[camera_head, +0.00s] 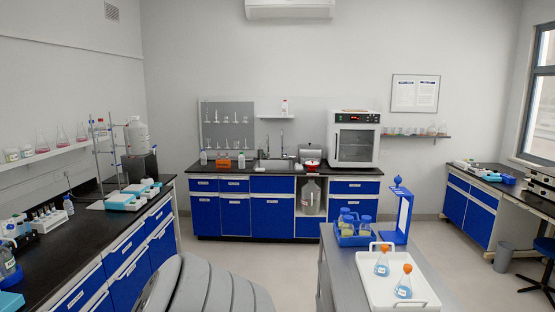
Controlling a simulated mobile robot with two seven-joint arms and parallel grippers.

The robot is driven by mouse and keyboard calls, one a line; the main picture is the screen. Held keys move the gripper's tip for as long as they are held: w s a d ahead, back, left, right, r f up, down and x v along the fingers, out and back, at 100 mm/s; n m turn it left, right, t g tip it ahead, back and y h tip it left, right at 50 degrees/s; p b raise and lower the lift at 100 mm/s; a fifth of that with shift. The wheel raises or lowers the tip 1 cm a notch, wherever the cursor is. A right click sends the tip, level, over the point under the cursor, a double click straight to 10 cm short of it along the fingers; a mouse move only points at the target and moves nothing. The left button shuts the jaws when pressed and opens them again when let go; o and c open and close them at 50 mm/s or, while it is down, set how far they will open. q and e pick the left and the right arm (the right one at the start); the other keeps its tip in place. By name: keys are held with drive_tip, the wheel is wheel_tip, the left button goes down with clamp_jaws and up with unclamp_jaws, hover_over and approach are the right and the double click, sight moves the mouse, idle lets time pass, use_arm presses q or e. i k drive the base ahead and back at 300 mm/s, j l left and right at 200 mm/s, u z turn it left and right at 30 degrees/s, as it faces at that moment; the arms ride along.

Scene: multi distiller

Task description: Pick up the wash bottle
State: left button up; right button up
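Neither of my grippers shows in the head view. Several small bottles could be the wash bottle, but they are too small to tell which. A similar bottle (241,160) stands nearer the sink.
A grey table (344,272) at the front right holds a white tray (385,299) with orange-capped flasks and a blue bottle carrier (352,239). The left bench (85,238) carries a tube rack and instruments. Floor (240,257) is open before the back bench (237,170).

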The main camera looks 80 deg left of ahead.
sight(241, 158)
drive_tip(key=j+u, duration=0.4)
drive_tip(key=i+j+u, duration=0.15)
drive_tip(key=j+u, duration=0.25)
drive_tip(key=i+j+u, duration=0.15)
drive_tip(key=j+u, duration=0.25)
drive_tip(key=i+j+u, duration=0.25)
drive_tip(key=u, duration=0.15)
drive_tip(key=i+j+u, duration=0.25)
drive_tip(key=j+u, duration=0.15)
drive_tip(key=i+j+u, duration=0.2)
drive_tip(key=u, duration=0.2)
drive_tip(key=i+u, duration=0.5)
drive_tip(key=i, duration=2.7)
drive_tip(key=i+u, duration=0.15)
drive_tip(key=i, duration=1.3)
